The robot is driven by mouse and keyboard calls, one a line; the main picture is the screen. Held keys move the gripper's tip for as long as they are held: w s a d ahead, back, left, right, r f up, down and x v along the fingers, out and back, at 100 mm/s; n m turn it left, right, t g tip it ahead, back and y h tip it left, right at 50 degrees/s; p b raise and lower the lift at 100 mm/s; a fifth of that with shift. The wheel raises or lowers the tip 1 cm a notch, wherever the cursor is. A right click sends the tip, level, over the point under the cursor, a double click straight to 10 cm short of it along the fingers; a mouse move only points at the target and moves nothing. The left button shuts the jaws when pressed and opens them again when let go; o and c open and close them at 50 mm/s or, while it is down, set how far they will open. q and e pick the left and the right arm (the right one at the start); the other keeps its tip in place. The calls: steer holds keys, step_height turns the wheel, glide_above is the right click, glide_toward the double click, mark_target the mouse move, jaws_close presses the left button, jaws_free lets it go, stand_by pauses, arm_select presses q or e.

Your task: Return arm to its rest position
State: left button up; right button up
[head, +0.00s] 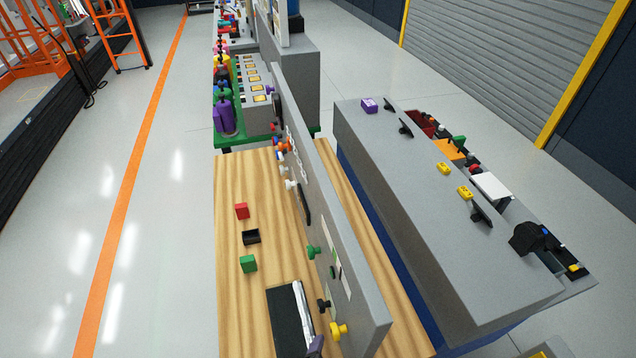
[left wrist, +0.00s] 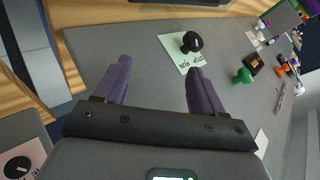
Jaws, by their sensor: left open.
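My left gripper (left wrist: 160,68) is open, with two purple fingers spread apart and nothing between them, in front of the grey panel (left wrist: 130,45). A black knob (left wrist: 192,42) on a white label lies beyond the fingertips, apart from them. A green knob (left wrist: 243,76) is to the right of the fingers. In the head view a purple piece of my left gripper (head: 316,346) shows at the bottom edge, close to the yellow knob (head: 338,330) on the upright panel (head: 362,288). My right gripper is in neither view.
A grey bench (head: 430,215) stands right of the panel. The floor at left is clear.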

arm_select(q)
steer(key=s+a+r+n+g+y, duration=0.15)
steer(key=s+a+n, duration=0.25)
steer(key=a, duration=0.4)
steer(key=s+a+r+n+g, duration=0.3)
steer(key=s+a, duration=0.2)
steer(key=a, duration=0.3)
steer(key=s+a+r+n+g+y, duration=0.15)
steer(key=s+a+n, duration=0.25)
steer(key=a, duration=0.4)
step_height(320, 180, up, 20)
steer(key=p, duration=2)
steer(key=shift+d+h, duration=0.2)
steer(key=shift+h, duration=0.1)
